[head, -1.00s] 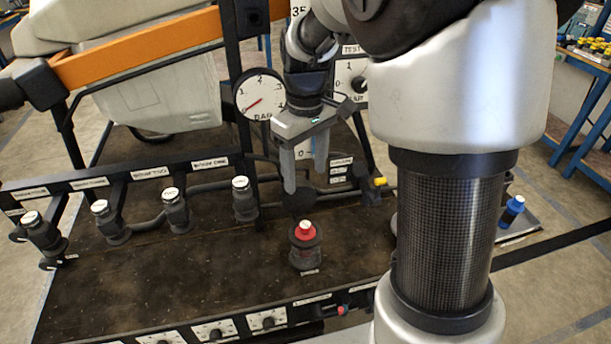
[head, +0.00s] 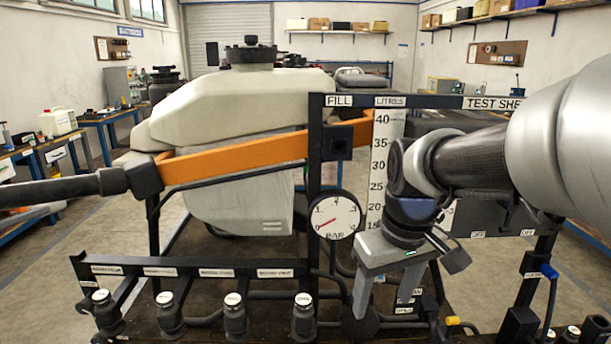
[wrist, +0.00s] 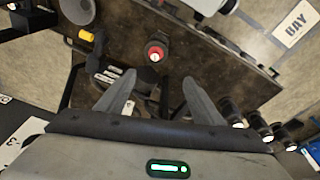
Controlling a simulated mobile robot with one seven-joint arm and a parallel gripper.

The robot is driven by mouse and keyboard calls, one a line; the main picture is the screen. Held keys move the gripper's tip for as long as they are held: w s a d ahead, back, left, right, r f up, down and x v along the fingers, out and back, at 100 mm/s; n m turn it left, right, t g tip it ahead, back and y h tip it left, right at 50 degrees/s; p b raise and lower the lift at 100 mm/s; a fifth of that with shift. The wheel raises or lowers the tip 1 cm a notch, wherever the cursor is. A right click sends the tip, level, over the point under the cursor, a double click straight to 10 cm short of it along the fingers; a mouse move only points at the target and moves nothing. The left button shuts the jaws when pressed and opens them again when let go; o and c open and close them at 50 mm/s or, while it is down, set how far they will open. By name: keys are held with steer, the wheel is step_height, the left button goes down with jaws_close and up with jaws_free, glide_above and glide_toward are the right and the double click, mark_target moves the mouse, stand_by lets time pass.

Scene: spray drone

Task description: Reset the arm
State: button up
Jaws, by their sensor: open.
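My gripper (head: 382,300) hangs from my arm at the right of the head view, fingers pointing down and spread apart with nothing between them. It is in front of the litre scale (head: 378,165) and right of the round BAR gauge (head: 335,216). In the wrist view the two fingers (wrist: 158,98) are apart and empty. Beyond them a red-topped fitting with a white tip (wrist: 156,54) stands on the dark bench top; it is out of the head view.
A pale tank (head: 235,110) with an orange bar (head: 240,158) stands at left. Several white-capped fittings (head: 234,312) line the rail. Side benches (head: 90,120) stand along the left wall.

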steer(key=s+r+m+t+p, duration=0.1)
steer(key=s+r+m+t, duration=0.3)
steer(key=s, duration=0.7)
step_height(320, 180, up, 16)
steer(key=p, duration=1.6)
steer(key=shift+g, duration=0.3)
steer(key=shift+s, duration=0.1)
